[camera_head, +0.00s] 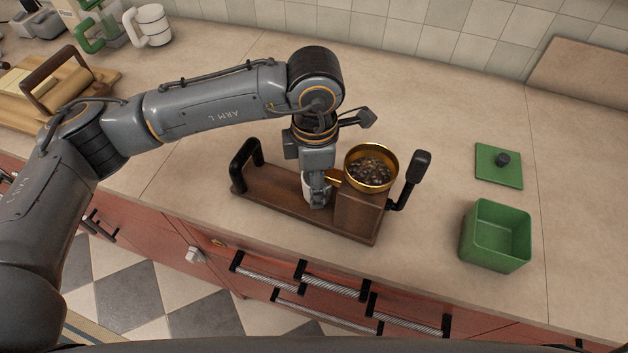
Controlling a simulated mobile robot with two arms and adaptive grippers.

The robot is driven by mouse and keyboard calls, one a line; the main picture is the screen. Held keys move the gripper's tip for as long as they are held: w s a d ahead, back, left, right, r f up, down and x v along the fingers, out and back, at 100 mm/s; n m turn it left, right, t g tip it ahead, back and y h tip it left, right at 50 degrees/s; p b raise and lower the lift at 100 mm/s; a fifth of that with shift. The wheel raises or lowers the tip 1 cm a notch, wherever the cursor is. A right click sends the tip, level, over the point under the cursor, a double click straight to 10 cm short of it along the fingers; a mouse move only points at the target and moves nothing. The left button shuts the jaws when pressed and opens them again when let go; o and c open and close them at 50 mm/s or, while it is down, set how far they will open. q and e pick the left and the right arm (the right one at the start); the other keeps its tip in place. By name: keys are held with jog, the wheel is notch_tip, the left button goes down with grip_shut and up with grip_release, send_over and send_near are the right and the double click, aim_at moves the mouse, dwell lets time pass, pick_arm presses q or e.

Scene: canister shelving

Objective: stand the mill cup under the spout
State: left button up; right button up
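The mill (358,210) is a dark wooden block on a long wooden base (275,196), with a brass bowl of dark beans on top. Its brass spout (335,177) points left from the block. The small white mill cup (307,186) is on or just above the base, close to the spout's left end. My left gripper (318,196) points down at the cup, with a finger in front of it. The gripper hides much of the cup and the far finger, so I cannot tell whether it grips the cup. My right gripper is not in view.
The mill's black crank (414,178) stands at its right and a black handle (246,160) at its left end. A green canister (496,236) and its lid (499,165) are farther right. The counter's front edge runs close before the mill.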

pick_arm(q)
jog(key=shift+s+f, duration=0.1)
jog(key=shift+f, duration=0.65)
jog(key=shift+a, duration=0.1)
jog(key=shift+f, duration=0.1)
jog(key=shift+f, duration=0.1)
jog(key=o, duration=1.1)
